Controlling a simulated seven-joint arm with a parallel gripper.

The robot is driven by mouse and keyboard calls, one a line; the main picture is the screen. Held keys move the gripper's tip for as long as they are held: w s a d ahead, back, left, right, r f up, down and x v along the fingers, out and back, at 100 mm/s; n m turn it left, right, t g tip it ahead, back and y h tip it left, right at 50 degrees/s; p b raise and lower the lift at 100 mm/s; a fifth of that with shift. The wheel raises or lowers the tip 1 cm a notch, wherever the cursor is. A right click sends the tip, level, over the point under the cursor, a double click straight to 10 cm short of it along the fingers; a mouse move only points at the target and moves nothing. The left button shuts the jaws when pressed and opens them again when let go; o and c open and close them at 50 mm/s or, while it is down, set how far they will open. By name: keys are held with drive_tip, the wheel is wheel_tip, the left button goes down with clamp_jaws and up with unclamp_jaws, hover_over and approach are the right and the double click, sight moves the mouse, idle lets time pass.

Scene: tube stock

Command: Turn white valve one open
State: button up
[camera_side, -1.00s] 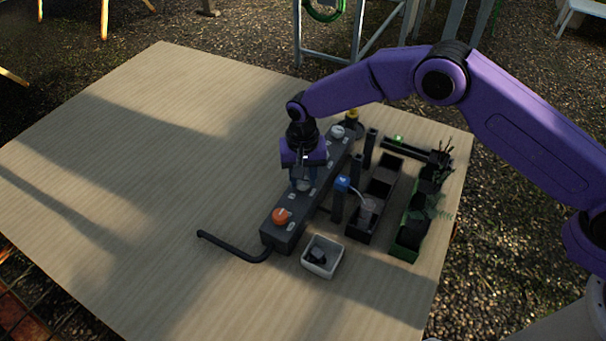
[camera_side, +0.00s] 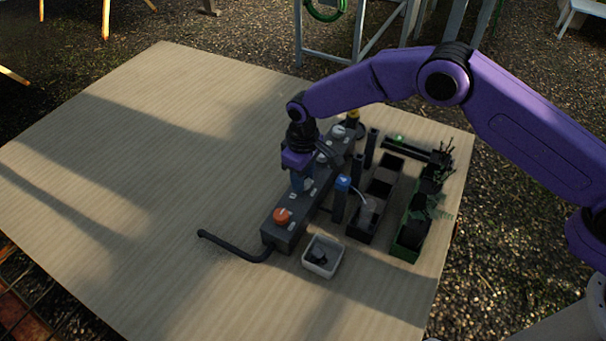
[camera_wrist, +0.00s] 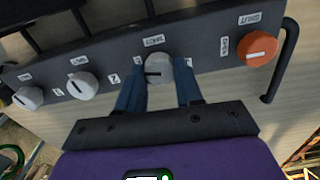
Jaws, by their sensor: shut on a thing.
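A dark grey valve block (camera_side: 277,236) lies along the table with a row of round knobs. My gripper (camera_wrist: 158,85) is shut on the white valve knob (camera_wrist: 158,68) beside the orange knob (camera_wrist: 258,48), with one blue finger on each side. The held knob looks grey in shadow, and a dark mark on it runs roughly across the picture. The white labels around it are too small to read surely. Two other white knobs, a nearer one (camera_wrist: 83,86) and a farther one (camera_wrist: 28,98), stand to the left in the wrist view. In the side view my gripper (camera_side: 301,184) hides the held knob.
A black pipe (camera_side: 235,247) bends out from the block's near end. A small white bin (camera_side: 336,262) with dark items stands in front. A blue-topped post (camera_side: 342,183), black trays (camera_side: 361,238) and a green planter (camera_side: 402,252) stand right of the block. The table's left is clear.

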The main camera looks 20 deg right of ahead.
drive_tip(key=shift+n, duration=1.3)
drive_tip(key=o, duration=1)
drive_tip(key=shift+o, duration=0.2)
wheel_tip(320, 180, up, 18)
drive_tip(key=shift+f, duration=0.25)
